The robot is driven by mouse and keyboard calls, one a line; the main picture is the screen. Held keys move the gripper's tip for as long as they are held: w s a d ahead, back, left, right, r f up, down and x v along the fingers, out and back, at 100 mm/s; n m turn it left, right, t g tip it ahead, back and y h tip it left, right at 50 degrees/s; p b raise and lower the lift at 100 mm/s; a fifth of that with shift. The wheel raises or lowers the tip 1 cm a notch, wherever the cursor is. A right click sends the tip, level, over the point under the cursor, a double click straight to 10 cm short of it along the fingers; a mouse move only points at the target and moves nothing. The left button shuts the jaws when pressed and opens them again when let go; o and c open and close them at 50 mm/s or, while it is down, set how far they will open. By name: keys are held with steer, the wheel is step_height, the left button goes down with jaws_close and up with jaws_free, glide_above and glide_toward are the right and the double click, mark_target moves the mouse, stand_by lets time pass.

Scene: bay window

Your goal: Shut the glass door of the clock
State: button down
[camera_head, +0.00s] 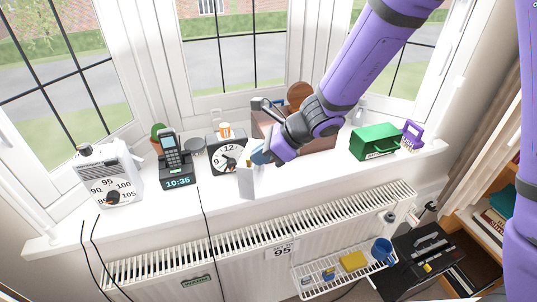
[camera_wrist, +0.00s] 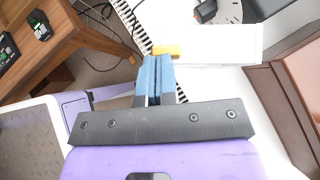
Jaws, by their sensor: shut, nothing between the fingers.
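The clock (camera_head: 227,154) is a dark square case with a white dial on the windowsill; part of its dial shows at the top of the wrist view (camera_wrist: 228,10). Its glass door (camera_head: 247,182) is a pale-framed panel standing open, jutting toward the front of the sill. In the wrist view the door (camera_wrist: 215,45) reaches left from near the clock, with a yellow handle (camera_wrist: 167,50) at its free end. My gripper (camera_head: 259,157) is shut and empty beside the door. Its blue fingertips (camera_wrist: 158,60) are close to the handle; I cannot tell whether they touch.
A brown box (camera_head: 318,138) is behind my gripper, and a green box (camera_head: 375,142) stands farther right. A radiator (camera_head: 240,245) runs below the sill.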

steer(key=w+a+m+t, duration=0.1)
steer(key=w+a, duration=0.1)
steer(key=a, duration=1)
steer(key=shift+w+m, duration=0.2)
steer(key=shift+m, duration=0.1)
stand_by(0.4)
stand_by(0.4)
